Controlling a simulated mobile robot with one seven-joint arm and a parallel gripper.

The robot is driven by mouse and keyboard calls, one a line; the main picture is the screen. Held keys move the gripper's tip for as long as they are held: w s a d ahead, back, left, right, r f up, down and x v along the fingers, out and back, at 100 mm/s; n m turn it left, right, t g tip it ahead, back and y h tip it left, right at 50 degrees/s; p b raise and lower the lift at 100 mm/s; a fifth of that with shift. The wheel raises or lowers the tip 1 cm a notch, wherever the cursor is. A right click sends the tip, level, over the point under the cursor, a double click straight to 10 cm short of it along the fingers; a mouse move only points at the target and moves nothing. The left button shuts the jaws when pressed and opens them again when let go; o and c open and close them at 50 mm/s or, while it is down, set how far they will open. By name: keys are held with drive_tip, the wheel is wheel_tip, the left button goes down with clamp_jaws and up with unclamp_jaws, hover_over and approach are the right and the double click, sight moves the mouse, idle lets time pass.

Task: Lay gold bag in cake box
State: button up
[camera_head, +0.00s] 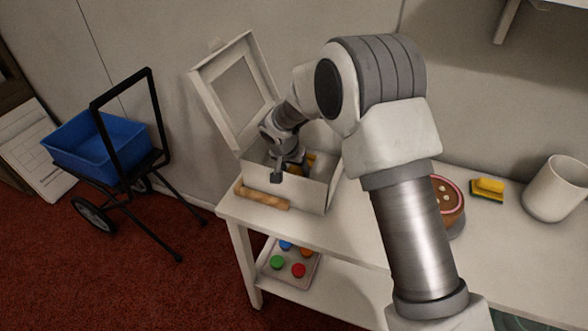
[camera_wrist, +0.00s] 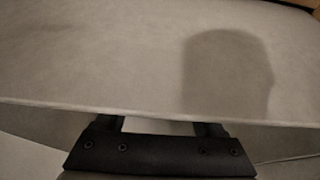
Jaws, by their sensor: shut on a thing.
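The cake box (camera_head: 307,191) is a white box standing open on the left end of the white table. Its windowed lid (camera_head: 207,87) is raised at the back left. My gripper (camera_head: 289,178) reaches down inside the box, shut on the gold bag (camera_head: 312,160). Only a small gold-yellow patch of the bag shows beside my gripper; the rest is hidden by the arm and box walls. In the wrist view my gripper (camera_wrist: 160,130) is at the bottom edge, before a pale flat panel, and its fingertips and the bag cannot be made out.
A wooden rolling pin (camera_head: 262,197) lies in front of the box. A tray of coloured rounds (camera_head: 304,256) is on the lower shelf. A cart with a blue bin (camera_head: 95,144) stands left.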

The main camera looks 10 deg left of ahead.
drive_tip(key=shift+f+b, duration=0.5)
drive_tip(key=shift+b, duration=0.3)
drive_tip(key=o, duration=1.5)
drive_tip(key=shift+r, duration=0.15)
drive_tip(key=shift+r+p, duration=0.55)
drive_tip(key=shift+p, duration=0.35)
drive_tip(key=d+v, duration=0.1)
drive_tip(key=v, duration=1)
drive_tip(key=s+d+r, duration=0.4)
drive_tip(key=d+r, duration=0.3)
drive_tip(key=d, duration=0.2)
drive_tip(key=s+d+r, duration=0.4)
drive_tip(key=d+r, duration=0.4)
drive_tip(key=d, duration=0.1)
drive_tip(key=s+d+r, duration=0.1)
drive_tip(key=s+d, duration=0.4)
drive_tip(key=s, duration=0.4)
drive_tip(key=s+d+r+n+t, duration=0.1)
drive_tip(key=s+d, duration=0.5)
drive_tip(key=s, duration=0.2)
drive_tip(key=shift+s+n+y+p, duration=0.3)
drive_tip(key=shift+s+y+p, duration=0.05)
drive_tip(key=shift+y, duration=0.05)
